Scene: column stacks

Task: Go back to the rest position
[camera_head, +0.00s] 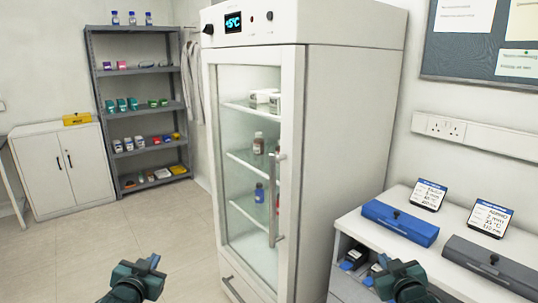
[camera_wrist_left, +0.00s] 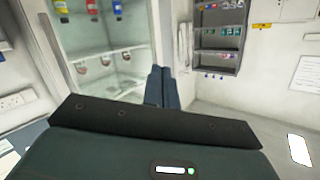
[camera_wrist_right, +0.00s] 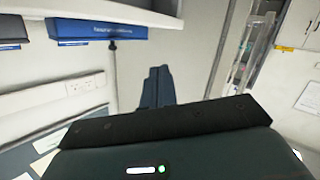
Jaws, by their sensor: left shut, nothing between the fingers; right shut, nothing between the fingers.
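My left gripper (camera_head: 150,264) is at the bottom of the head view, left of the fridge and over the floor. In the left wrist view its two dark fingers (camera_wrist_left: 160,86) are together with nothing between them. My right gripper (camera_head: 384,264) is at the bottom right of the head view, in front of the white bench. In the right wrist view its fingers (camera_wrist_right: 158,86) are together and empty. Neither gripper appears to touch anything, though the right one hides part of the open bench compartment.
A tall white fridge (camera_head: 350,140) with a closed glass door stands in the middle. A bench with a blue case (camera_head: 400,222) and a grey case (camera_head: 490,266) is at right. Grey shelves (camera_head: 140,88) and a white cabinet (camera_head: 62,172) stand behind. The floor (camera_head: 130,228) at left is clear.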

